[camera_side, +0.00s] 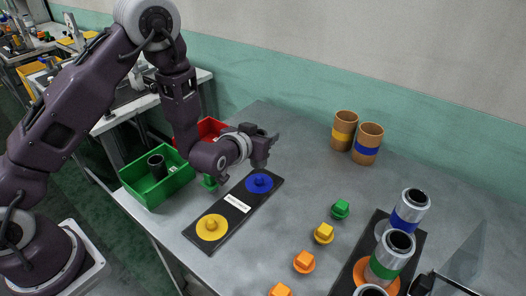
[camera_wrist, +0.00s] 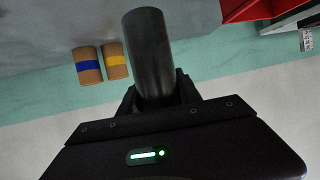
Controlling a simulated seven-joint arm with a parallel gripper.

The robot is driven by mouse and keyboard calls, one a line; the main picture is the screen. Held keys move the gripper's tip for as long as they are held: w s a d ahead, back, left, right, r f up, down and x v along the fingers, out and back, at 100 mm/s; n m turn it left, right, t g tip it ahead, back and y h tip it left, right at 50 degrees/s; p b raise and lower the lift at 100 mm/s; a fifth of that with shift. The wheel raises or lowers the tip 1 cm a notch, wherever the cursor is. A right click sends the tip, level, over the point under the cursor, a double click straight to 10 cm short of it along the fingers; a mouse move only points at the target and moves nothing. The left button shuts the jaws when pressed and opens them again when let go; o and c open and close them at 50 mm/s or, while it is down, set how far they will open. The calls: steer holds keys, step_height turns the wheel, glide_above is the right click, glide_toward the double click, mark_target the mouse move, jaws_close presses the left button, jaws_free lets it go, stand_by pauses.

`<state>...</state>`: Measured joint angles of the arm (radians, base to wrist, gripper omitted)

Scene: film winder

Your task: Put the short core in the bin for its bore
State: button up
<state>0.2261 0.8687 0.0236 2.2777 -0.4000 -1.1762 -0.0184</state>
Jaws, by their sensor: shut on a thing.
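My gripper (camera_side: 268,146) is raised above the table, just behind the black board with the discs. It is shut on a dark grey, plain cylinder (camera_wrist: 148,50), seen between the fingers in the wrist view. In the side view the held cylinder is hard to tell from the dark fingers. I cannot tell its bore from these views. A green bin (camera_side: 166,188) stands at the table's left edge with a black core (camera_side: 157,166) standing in it. A red bin (camera_side: 205,123) is behind my arm, partly hidden; its edge also shows in the wrist view (camera_wrist: 245,10).
The black board (camera_side: 238,203) carries a blue disc (camera_side: 260,182) and a yellow disc (camera_side: 212,228). Two brown banded rolls (camera_side: 343,130) stand at the back. Green, yellow and orange knobs (camera_side: 323,233) and silver banded cylinders (camera_side: 410,207) occupy the right. The table centre is clear.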

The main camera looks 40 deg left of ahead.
steer(key=s+a+r+m+h, duration=0.1)
steer(key=s+a+r, duration=0.15)
steer(key=r, duration=0.45)
steer(key=s+a+r+m+h, duration=0.1)
steer(key=s+a+r+h, duration=0.1)
steer(key=a+r, duration=0.35)
steer(key=w+a+f, duration=0.3)
steer(key=a+f, duration=0.3)
steer(key=f, duration=0.2)
steer(key=w+a+f, duration=0.3)
steer(key=a+f, duration=0.4)
steer(key=f, duration=0.2)
steer(key=shift+a, duration=0.15)
steer(key=o, duration=1.4)
steer(key=shift+o, duration=0.2)
step_height(320, 180, up, 10)
